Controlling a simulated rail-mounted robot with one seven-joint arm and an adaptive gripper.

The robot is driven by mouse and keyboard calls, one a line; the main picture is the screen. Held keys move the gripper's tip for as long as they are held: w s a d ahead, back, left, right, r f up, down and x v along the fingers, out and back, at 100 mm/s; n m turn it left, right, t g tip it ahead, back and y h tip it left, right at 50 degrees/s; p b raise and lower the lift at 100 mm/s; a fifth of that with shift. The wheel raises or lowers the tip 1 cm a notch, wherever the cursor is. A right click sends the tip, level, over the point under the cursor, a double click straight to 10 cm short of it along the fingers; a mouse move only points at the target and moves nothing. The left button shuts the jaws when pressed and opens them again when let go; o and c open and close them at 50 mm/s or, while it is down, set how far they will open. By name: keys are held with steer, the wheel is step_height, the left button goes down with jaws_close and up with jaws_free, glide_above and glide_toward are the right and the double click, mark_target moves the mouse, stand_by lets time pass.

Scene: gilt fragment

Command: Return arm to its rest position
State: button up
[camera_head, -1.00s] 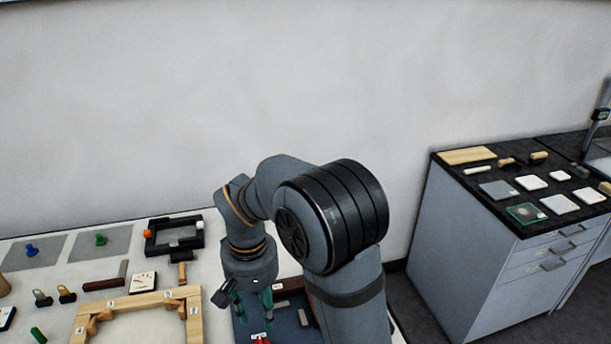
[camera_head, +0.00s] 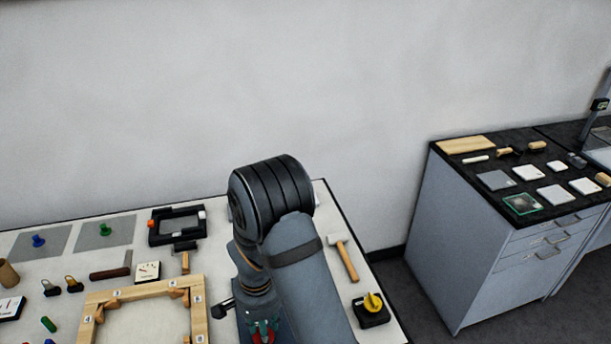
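My arm rises from the lower edge and bends at a large black-banded joint above the white table (camera_head: 330,205). My gripper (camera_head: 262,332) points down at the bottom of the view, just right of the wooden frame. Its teal fingers show only in part, next to something red, and the lower edge cuts them off. I cannot tell whether they are open or shut, or whether they touch the red thing.
The wooden frame (camera_head: 140,292) lies left of my gripper, with a black square frame (camera_head: 178,226) behind it. A mallet (camera_head: 344,258) and a black box with a yellow knob (camera_head: 371,310) lie right of my arm. A grey cabinet (camera_head: 470,235) stands farther right.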

step_height(320, 180, up, 10)
steer(key=w+a+n+b, duration=0.1)
steer(key=w+n, duration=0.1)
steer(key=n, duration=0.4)
steer(key=shift+r+t, duration=0.2)
steer(key=shift+t, duration=0.2)
steer(key=shift+w+f+b, duration=0.1)
steer(key=shift+b, duration=0.25)
